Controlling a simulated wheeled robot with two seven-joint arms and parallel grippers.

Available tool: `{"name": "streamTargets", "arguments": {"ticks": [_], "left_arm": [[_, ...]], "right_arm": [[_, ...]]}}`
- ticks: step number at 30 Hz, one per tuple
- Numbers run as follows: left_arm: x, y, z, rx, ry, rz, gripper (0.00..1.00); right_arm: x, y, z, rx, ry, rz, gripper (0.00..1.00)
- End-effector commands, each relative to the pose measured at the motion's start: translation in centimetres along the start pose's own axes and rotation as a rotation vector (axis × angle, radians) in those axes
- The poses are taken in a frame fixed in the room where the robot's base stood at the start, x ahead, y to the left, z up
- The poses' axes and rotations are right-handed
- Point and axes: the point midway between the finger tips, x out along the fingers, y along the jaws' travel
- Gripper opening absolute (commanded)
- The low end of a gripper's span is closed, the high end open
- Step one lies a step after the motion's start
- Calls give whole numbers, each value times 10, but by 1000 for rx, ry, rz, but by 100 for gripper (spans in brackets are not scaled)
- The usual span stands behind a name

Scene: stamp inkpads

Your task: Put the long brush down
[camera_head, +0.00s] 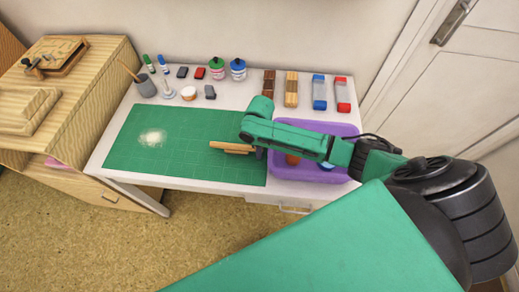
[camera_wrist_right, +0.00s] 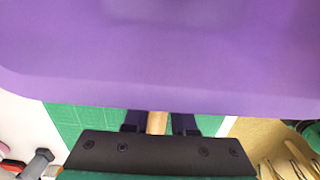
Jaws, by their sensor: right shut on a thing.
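The long brush (camera_head: 230,147) has a light wooden body and shows in the head view over the right part of the green cutting mat (camera_head: 190,165). My right gripper (camera_head: 259,153) is at its right end, beside the purple tray (camera_head: 345,172). In the right wrist view my right gripper (camera_wrist_right: 158,123) is shut on the wooden brush (camera_wrist_right: 157,122), which sits between the two dark fingers. The arm hides part of the brush and tray in the head view. I cannot tell whether the brush touches the mat. My left gripper is not in view.
White powder (camera_head: 152,138) lies on the mat's left part. Inkpads, bottles (camera_head: 238,68), stamps and a grey cup (camera_head: 146,86) line the back of the white table. The purple tray (camera_wrist_right: 160,60) fills much of the wrist view. The mat's middle is clear.

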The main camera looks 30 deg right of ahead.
Motion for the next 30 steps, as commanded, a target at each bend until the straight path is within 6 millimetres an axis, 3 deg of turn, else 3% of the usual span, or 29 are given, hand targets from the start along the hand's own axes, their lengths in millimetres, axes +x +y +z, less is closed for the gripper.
{"name": "streamTargets", "arguments": {"ticks": [9,10,12,26,30], "left_arm": [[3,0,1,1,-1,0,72],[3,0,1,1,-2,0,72],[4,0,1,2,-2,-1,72],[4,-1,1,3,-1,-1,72],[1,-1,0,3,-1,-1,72]], "right_arm": [[14,-4,2,0,-6,-10,0],[14,-5,2,0,-6,-11,28],[15,-6,3,0,-8,-14,54],[16,-7,2,1,-7,-17,54],[6,-6,2,0,-7,-17,54]]}}
